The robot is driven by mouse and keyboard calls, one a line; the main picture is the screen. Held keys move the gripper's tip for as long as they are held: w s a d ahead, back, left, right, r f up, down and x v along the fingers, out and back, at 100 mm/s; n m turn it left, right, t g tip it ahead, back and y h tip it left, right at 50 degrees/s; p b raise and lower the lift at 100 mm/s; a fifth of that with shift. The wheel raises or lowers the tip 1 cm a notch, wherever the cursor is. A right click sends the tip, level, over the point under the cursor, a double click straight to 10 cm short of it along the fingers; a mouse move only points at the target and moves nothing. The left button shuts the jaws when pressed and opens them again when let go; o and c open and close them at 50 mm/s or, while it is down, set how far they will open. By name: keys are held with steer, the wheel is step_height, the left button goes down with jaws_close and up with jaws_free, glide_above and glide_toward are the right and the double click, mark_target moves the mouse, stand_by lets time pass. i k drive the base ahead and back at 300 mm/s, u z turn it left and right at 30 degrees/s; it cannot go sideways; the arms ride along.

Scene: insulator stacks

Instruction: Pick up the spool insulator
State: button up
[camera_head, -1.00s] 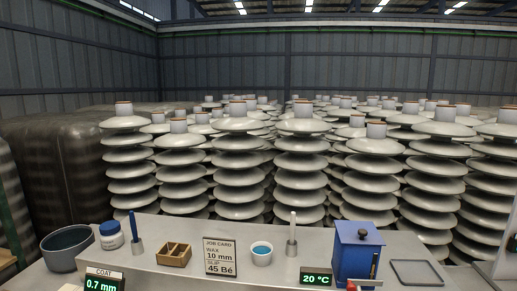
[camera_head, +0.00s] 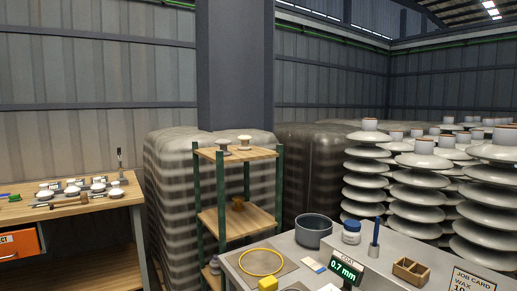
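I cannot say for sure which object is the spool insulator. Two small pieces stand on the top board of a green-posted wooden shelf in the middle: a grey-brown one (camera_head: 222,145) on the left and a white-topped one (camera_head: 244,142) to its right. A small brown piece (camera_head: 238,203) sits on the middle board. Several small white pieces (camera_head: 98,186) lie on the wooden bench at left. My gripper is not in view.
A grey worktop holds a dark bowl (camera_head: 313,231), a lidded jar (camera_head: 351,232), a yellow ring (camera_head: 261,262), a yellow block (camera_head: 268,284) and a thickness display (camera_head: 346,270). Tall insulator stacks (camera_head: 366,185) stand at right. Wrapped pallets (camera_head: 170,190) stand behind the shelf (camera_head: 209,153).

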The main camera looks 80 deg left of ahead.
mark_target(223, 143)
steer(key=z, duration=1.3)
steer(key=i, duration=0.65)
steer(key=u, duration=4.4)
steer(key=i, duration=0.65)
steer(key=u, duration=1.1)
steer(key=i, duration=1.25)
steer(key=z, duration=0.1)
